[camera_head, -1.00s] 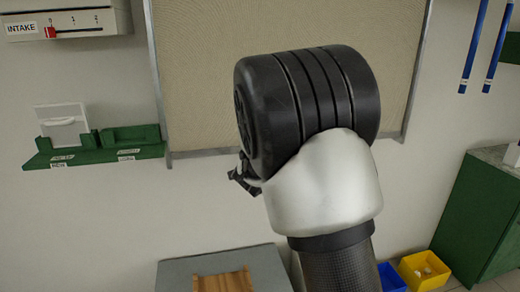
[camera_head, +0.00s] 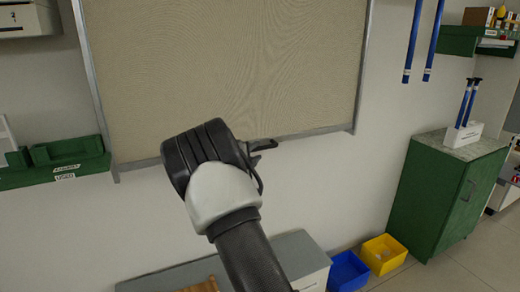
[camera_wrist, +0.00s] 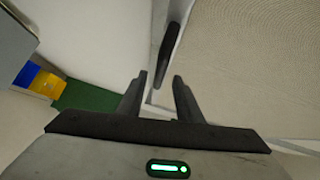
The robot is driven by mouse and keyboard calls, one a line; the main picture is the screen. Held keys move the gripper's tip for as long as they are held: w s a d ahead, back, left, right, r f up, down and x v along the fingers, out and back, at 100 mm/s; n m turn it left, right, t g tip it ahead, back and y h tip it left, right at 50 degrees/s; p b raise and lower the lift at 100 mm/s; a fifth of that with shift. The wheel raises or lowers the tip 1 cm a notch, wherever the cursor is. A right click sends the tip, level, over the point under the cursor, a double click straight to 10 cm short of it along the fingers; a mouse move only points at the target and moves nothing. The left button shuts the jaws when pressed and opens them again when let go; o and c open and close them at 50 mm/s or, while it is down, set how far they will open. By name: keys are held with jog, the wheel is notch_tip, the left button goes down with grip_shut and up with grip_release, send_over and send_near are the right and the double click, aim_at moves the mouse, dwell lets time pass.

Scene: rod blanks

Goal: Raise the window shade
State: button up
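The window shade (camera_head: 225,70) is a beige fabric panel in a grey frame on the wall, and its fabric covers the visible area down to the bottom rail. It also fills the right of the wrist view (camera_wrist: 255,60). A dark bar-like handle (camera_wrist: 169,52) stands at the grey rail in the wrist view, just beyond my fingertips. My gripper (camera_wrist: 160,78) is open, with its two fingers apart and nothing seen held between them. In the head view my arm is in front of the shade's lower edge and largely hides the gripper.
Green wall shelf (camera_head: 88,170) at left; blue rods (camera_head: 413,42) hang at right. A green cabinet (camera_head: 430,205) stands lower right. Blue (camera_head: 349,270) and yellow (camera_head: 384,254) bins sit on the floor beside a grey bench (camera_head: 295,250). Open floor lies at the right.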

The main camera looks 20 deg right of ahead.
aim_at(259, 149)
jog(key=x, duration=0.5)
grip_shut()
